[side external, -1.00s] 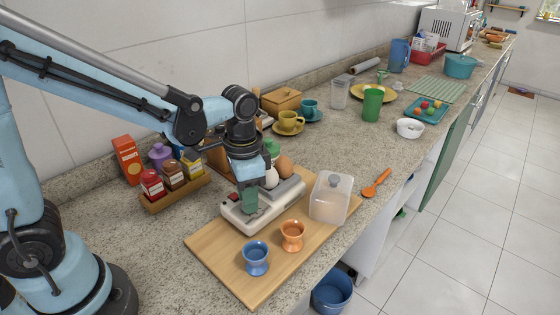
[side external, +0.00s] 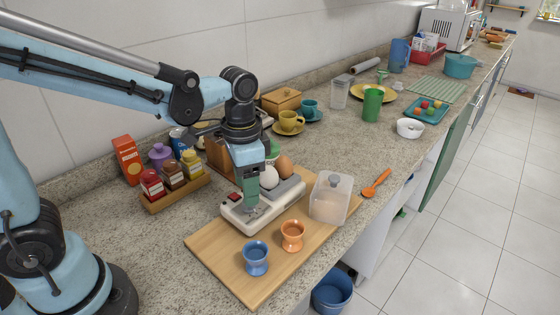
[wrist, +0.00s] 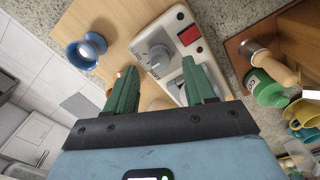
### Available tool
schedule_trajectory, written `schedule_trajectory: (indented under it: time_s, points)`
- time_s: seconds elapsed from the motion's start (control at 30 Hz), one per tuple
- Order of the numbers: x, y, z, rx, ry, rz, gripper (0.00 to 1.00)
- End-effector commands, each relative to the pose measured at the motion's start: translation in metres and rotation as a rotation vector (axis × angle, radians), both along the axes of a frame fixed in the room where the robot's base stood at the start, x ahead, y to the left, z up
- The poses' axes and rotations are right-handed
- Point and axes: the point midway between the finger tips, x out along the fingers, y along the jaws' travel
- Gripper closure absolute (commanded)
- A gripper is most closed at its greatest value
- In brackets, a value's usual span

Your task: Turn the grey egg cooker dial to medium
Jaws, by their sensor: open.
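The white egg cooker (side external: 270,211) sits on a wooden board, with a red switch (wrist: 189,35) on its face. Its grey dial (wrist: 157,54) shows a pale pointer line in the wrist view. In the side view the dial (side external: 252,211) is small and its setting cannot be read. My gripper (side external: 249,196) is just above the dial, with green fingers pointing down. In the wrist view my gripper (wrist: 159,67) is open, its fingertips apart on either side of the dial, holding nothing. A white egg (side external: 268,175) and a brown egg (side external: 285,165) stand behind the fingers.
A blue egg cup (side external: 256,258) and an orange egg cup (side external: 292,236) stand on the board (side external: 215,250) in front. A clear lidded container (side external: 331,200) stands right of the cooker. A spice rack (side external: 178,194) is to the left.

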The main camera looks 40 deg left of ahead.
Motion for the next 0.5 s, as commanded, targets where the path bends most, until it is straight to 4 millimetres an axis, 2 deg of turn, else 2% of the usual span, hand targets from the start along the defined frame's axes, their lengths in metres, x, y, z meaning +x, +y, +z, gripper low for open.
schedule_trajectory:
  time_s: [0.3, 0.5]
  points:
    - [0.0, 0.0, 0.052, 0.0, 0.0, 0.0, 0.46]
    - [0.0, 0.0, 0.077, 0.0, 0.0, 0.0, 0.46]
